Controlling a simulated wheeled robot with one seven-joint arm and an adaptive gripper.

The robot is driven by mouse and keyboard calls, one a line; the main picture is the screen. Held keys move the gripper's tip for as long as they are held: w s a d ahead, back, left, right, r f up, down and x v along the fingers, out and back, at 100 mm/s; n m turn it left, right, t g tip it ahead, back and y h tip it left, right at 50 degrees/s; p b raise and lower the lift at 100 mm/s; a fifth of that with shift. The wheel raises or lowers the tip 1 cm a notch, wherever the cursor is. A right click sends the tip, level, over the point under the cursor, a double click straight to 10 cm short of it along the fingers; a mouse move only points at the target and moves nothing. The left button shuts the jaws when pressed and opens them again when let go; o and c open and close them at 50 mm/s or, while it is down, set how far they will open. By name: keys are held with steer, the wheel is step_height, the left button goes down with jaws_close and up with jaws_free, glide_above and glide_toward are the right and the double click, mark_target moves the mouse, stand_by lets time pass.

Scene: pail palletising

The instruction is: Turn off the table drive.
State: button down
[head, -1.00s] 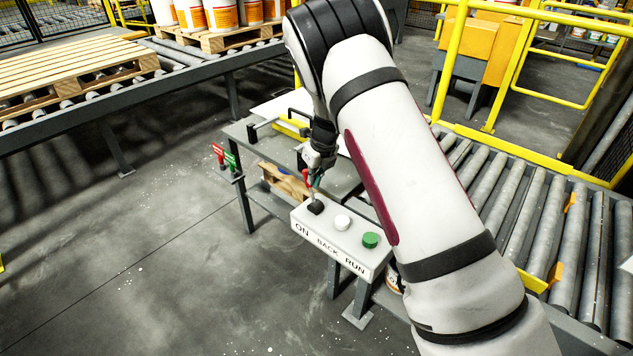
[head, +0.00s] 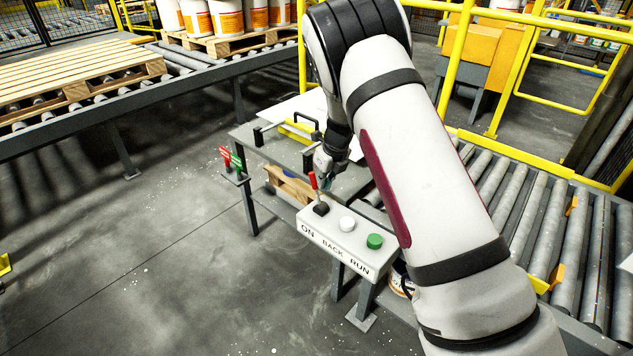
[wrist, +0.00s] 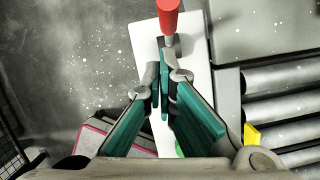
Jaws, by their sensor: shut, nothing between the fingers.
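A white control box (head: 345,240) labelled ON, BACK and RUN stands at the table's near end. It also shows in the wrist view (wrist: 199,60) below my fingers. A lever with a red handle (head: 313,181) rises from a black base (head: 321,209) above the ON label; it stands roughly upright with a slight lean. The red handle is at the top of the wrist view (wrist: 168,18). A white button (head: 347,224) and a green button (head: 374,241) sit beside it. My gripper (head: 327,182) is shut and empty, close beside the lever; touching is unclear.
A grey table (head: 250,135) stands behind the box, with a wooden piece (head: 290,186) below. Red and green handles (head: 231,159) are at its left. A roller conveyor (head: 530,220) is on the right. A pallet (head: 75,72) lies on the left conveyor. Open floor is at left front.

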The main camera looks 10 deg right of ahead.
step_height(320, 180, up, 10)
steer(key=shift+s, duration=0.3)
steer(key=shift+r, duration=0.1)
steer(key=s+r+n+y+p, duration=0.1)
steer(key=s+r+n+p, duration=0.1)
steer(key=s+r+n, duration=1.6)
steer(key=s+d+r+n+h, duration=0.1)
steer(key=s+n, duration=0.5)
steer(key=s, duration=0.8)
steer(key=s+r+n+t+h+p, duration=0.1)
steer(key=s+n, duration=0.6)
steer(key=s, duration=0.7)
steer(key=shift+s+d+r+h+p, duration=0.15)
steer(key=shift+d+r+h+p, duration=0.2)
steer(key=shift+r, duration=0.35)
steer(key=shift+d, duration=0.1)
